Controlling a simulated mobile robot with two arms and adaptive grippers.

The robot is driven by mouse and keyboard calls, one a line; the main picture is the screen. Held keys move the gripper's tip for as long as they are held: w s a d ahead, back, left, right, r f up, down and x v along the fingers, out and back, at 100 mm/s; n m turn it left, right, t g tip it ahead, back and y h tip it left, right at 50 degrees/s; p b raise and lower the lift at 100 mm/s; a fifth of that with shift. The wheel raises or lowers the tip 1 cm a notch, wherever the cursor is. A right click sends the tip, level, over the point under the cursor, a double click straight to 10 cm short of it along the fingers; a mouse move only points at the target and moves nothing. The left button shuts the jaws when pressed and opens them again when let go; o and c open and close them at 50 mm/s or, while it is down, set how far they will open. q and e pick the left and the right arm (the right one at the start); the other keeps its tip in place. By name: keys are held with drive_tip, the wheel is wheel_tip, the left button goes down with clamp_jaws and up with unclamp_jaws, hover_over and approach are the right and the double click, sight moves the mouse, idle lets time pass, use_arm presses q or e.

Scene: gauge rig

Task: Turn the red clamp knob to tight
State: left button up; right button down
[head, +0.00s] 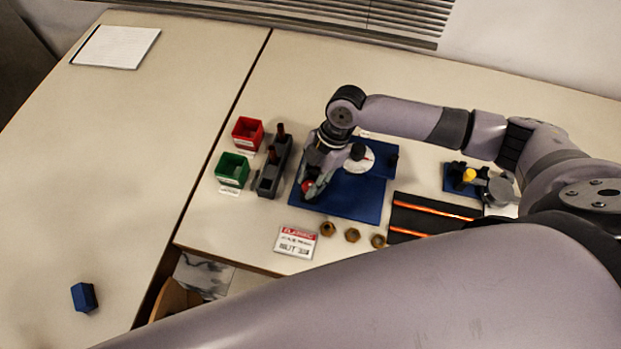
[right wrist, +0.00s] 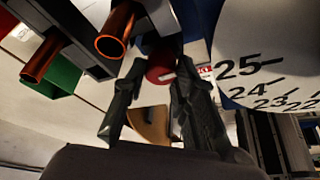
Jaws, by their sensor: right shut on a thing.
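The red clamp knob (head: 308,187) sits near the left front corner of the blue base plate (head: 356,197), partly hidden by my right gripper (head: 315,188). In the right wrist view the red knob (right wrist: 160,68) shows between the far ends of the two dark fingers (right wrist: 152,90). My right gripper is shut on the knob, reaching down from above. A white round dial (head: 361,162) stands on the plate behind the gripper; in the right wrist view its face (right wrist: 265,45) shows numbers 22 to 25. My left gripper is not in view.
A dark block with reddish-brown pegs (head: 269,178), a red bin (head: 247,134) and a green bin (head: 232,168) stand left of the plate. Several brass nuts (head: 352,235) and a label card (head: 296,241) lie in front. A dark tray with orange rods (head: 430,217) lies to the right.

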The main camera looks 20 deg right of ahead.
drive_tip(key=shift+s+r+m+p, duration=0.1)
drive_tip(key=shift+r+m+p, duration=0.15)
drive_tip(key=shift+p, duration=0.3)
drive_tip(key=shift+f+m+t+p, duration=0.15)
drive_tip(key=shift+m+t+p, duration=0.15)
drive_tip(key=shift+m, duration=0.25)
drive_tip(key=c, duration=1.3)
unclamp_jaws()
drive_tip(key=v, duration=1.2)
